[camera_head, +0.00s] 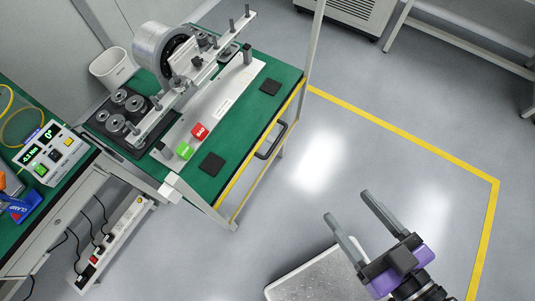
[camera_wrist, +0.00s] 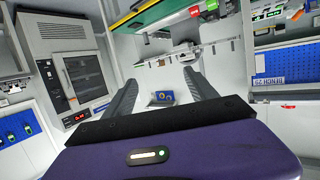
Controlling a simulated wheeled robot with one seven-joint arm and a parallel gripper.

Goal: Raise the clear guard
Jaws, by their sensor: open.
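The clear guard (camera_head: 261,152) appears as a see-through panel at the front of the green bench, with yellow edging and a black handle (camera_head: 271,140) on its front face. Its panel is hard to make out against the bench and floor. My gripper (camera_head: 347,205) is open and empty, over the floor to the right of the guard and apart from the handle. In the wrist view my gripper (camera_wrist: 158,76) shows two spread fingers with nothing between them.
A control box (camera_head: 50,153) stands on the left bench. A pale upright post (camera_head: 315,40) rises at the bench's right corner. Floor between gripper and bench is clear.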

